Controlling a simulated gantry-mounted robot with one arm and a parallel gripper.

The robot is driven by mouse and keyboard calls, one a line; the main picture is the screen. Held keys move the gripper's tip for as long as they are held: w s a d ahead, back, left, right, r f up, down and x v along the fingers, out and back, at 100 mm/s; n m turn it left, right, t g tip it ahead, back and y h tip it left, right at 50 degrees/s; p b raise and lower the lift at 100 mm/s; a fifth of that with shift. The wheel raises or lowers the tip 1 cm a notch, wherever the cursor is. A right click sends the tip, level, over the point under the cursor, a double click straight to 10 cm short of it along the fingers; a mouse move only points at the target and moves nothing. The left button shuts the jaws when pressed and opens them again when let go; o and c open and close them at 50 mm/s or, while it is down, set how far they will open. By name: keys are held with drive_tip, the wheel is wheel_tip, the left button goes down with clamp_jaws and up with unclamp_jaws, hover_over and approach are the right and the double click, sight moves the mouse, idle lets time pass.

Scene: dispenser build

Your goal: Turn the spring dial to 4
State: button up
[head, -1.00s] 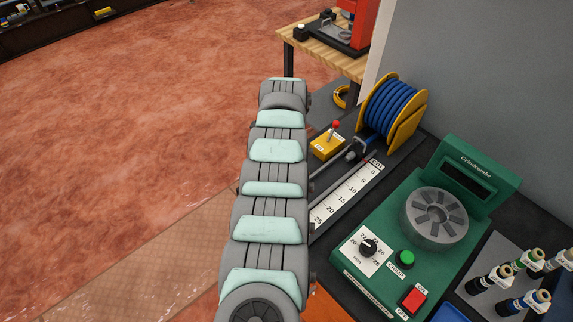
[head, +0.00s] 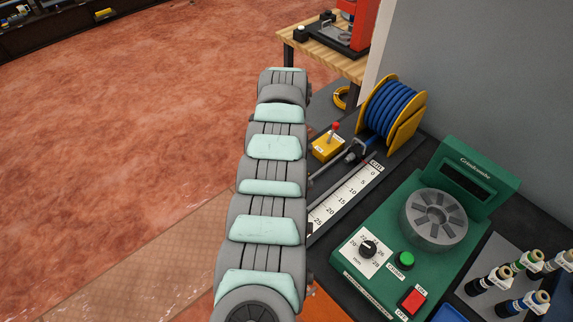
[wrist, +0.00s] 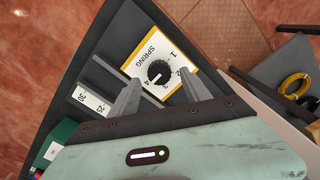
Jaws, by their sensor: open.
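The spring dial (wrist: 158,72) is a round black knob on a white plate with a yellow border (wrist: 147,49), marked SPRING, in the wrist view. The digits 1, 2 and 3 can be made out along its right side. A pale mark shows on the knob, but I cannot tell which number it points to. My gripper (wrist: 160,77) is open, with one finger on each side of the knob in the picture. I cannot tell whether the fingers touch it. In the head view my arm (head: 268,200) hides the spring dial and the gripper.
A green machine (head: 400,275) has its own numbered knob (head: 368,248), a green button (head: 405,259) and a red switch (head: 412,298). A ruled strip (head: 340,203), a yellow switch box (head: 326,147) and a blue cable reel (head: 392,110) lie right of my arm. Several capped cylinders stand far right.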

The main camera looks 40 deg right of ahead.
wheel_tip(320, 180, up, 8)
drive_tip(key=shift+f, duration=0.15)
idle(0.5)
